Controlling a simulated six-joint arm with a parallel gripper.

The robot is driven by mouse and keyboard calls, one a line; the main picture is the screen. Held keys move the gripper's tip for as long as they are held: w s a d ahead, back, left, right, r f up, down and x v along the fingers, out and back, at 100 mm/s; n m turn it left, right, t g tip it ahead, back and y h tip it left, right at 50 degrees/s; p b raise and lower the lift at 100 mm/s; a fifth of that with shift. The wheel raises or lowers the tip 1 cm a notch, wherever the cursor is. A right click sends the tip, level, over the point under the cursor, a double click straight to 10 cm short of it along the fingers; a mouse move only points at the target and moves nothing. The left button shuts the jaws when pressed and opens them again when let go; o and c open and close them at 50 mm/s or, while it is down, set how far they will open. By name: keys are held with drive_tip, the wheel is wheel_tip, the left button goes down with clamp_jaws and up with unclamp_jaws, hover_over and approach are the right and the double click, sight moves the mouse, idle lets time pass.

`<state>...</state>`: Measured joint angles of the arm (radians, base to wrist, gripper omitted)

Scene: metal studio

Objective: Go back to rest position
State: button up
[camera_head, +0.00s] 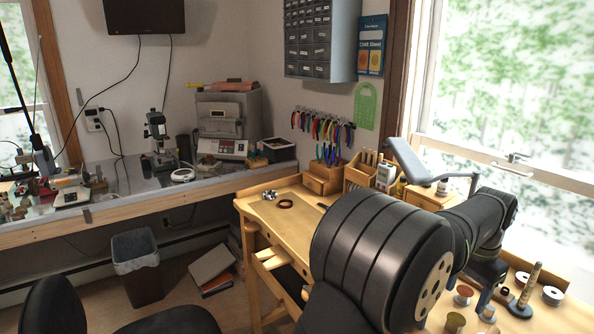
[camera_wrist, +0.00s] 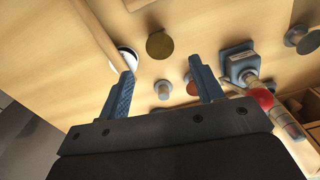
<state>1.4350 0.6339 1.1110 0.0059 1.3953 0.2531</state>
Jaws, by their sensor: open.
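My gripper (camera_wrist: 161,68) shows from behind in the wrist view, with its two blue fingers spread apart and nothing between them. It is over the wooden workbench (camera_wrist: 215,25), where small round pieces lie beyond and between the fingers. In the head view my dark arm reaches across the bench toward the right, and the gripper end is low over the bench's right part. The height of the fingertips above the bench is hard to tell.
Near the fingers are a brass disc (camera_wrist: 159,45), a small peg (camera_wrist: 162,90), a wooden rod (camera_wrist: 93,32) and a blue square-based piece (camera_wrist: 240,62). Wooden boxes (camera_head: 322,178) stand at the bench's back. A window (camera_head: 510,90) is on the right. A bin (camera_head: 137,267) stands on the floor.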

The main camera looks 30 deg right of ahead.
sight(456, 319)
wheel_tip(456, 319, down, 6)
drive_tip(key=shift+f, duration=0.25)
drive_tip(key=shift+r, duration=2.15)
drive_tip(key=shift+f, duration=0.1)
